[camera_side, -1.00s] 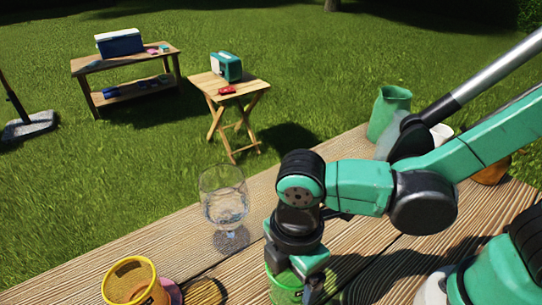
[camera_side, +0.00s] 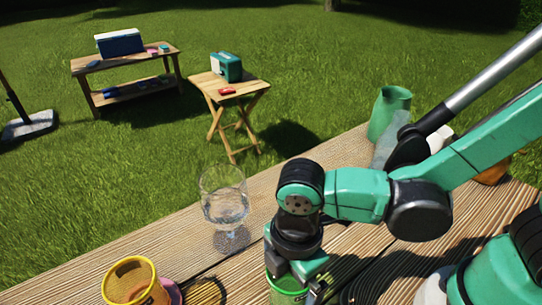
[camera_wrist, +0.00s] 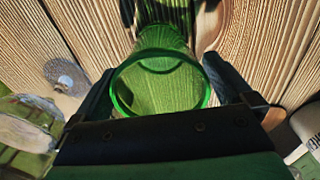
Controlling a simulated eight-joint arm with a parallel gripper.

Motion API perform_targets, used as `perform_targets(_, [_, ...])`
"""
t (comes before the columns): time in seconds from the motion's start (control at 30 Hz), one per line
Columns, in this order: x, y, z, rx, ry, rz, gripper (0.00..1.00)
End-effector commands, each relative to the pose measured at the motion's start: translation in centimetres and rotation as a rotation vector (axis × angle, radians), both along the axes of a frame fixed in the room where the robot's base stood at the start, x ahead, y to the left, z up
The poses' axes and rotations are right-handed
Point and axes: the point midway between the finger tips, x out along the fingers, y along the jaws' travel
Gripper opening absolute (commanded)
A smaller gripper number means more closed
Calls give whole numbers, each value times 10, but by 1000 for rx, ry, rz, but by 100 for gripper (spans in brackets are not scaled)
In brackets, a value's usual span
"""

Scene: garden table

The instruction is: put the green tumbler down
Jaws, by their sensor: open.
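The green tumbler (camera_side: 287,291) is see-through and stands at the bottom edge of the side view, partly hidden by my gripper (camera_side: 292,276). In the wrist view the tumbler (camera_wrist: 160,85) looks upright, its round rim facing the camera, over the wooden table (camera_wrist: 275,25). My gripper (camera_wrist: 162,92) is open, with one dark finger on each side of the tumbler. I cannot tell whether either finger touches it. The tumbler's base is hidden in the side view.
A stemmed glass (camera_side: 224,203) stands left of my gripper, and a yellow cup (camera_side: 130,283) is at the lower left. A green pitcher (camera_side: 390,110) stands at the back right. Bare planks (camera_side: 165,238) lie between the stemmed glass and the yellow cup.

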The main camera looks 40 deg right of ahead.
Motion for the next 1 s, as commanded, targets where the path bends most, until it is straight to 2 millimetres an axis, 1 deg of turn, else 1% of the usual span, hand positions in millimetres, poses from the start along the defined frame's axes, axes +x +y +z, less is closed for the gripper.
perform_targets(0.17, [0,0,21,0,0,0,100])
perform_targets(0.5, [0,0,76,0,0,0,100])
perform_targets(0.7, [0,0,103,0,0,0,100])
perform_targets(0.8, [0,0,111,0,0,0,100])
perform_targets(0.9, [2,-2,116,5,-6,-21,100])
perform_targets(0.97, [7,-10,116,23,-26,-95,100])
perform_targets(1.0, [13,-19,114,45,-52,-183,100])
